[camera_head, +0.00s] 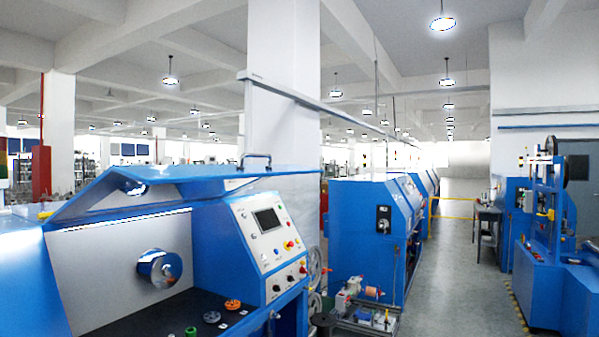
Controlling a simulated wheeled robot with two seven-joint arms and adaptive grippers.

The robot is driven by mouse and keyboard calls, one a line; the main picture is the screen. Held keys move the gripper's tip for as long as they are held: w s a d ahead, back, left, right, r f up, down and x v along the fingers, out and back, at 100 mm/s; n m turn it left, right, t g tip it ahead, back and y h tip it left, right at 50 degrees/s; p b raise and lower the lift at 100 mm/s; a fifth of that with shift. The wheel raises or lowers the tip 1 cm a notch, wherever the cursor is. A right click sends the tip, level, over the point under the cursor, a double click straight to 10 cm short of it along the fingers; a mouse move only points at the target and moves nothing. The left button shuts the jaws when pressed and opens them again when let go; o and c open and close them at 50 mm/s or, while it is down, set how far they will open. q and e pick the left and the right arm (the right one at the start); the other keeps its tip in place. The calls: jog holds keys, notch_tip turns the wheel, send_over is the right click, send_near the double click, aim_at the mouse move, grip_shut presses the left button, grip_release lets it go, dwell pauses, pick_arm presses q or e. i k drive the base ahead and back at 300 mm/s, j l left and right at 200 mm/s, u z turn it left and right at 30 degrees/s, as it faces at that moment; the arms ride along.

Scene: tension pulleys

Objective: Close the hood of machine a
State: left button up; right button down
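A large blue machine stands close in front of me at the left, apparently machine a. Its blue hood (215,180) is raised, with a dark handle (255,157) on its top edge. Under the hood, a grey back panel (115,262) carries a shiny metal cylinder (160,268). A control panel (270,243) with a small screen, knobs and buttons is on the machine's right part. Neither of my grippers shows in the head view.
Small orange, grey and green parts lie on the machine's dark bed (190,308). More blue machines (370,225) stand behind, with a low cart (365,312) of spools before them. Another machine (545,240) stands at right. The grey aisle floor (455,285) is clear.

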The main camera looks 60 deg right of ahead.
aim_at(134, 196)
jog(key=z, duration=0.4)
jog(key=i+j+z, duration=0.15)
jog(key=z, duration=0.65)
jog(key=j+z, duration=0.2)
jog(key=z, duration=0.2)
jog(key=i+j+z, duration=0.1)
jog(key=z, duration=0.3)
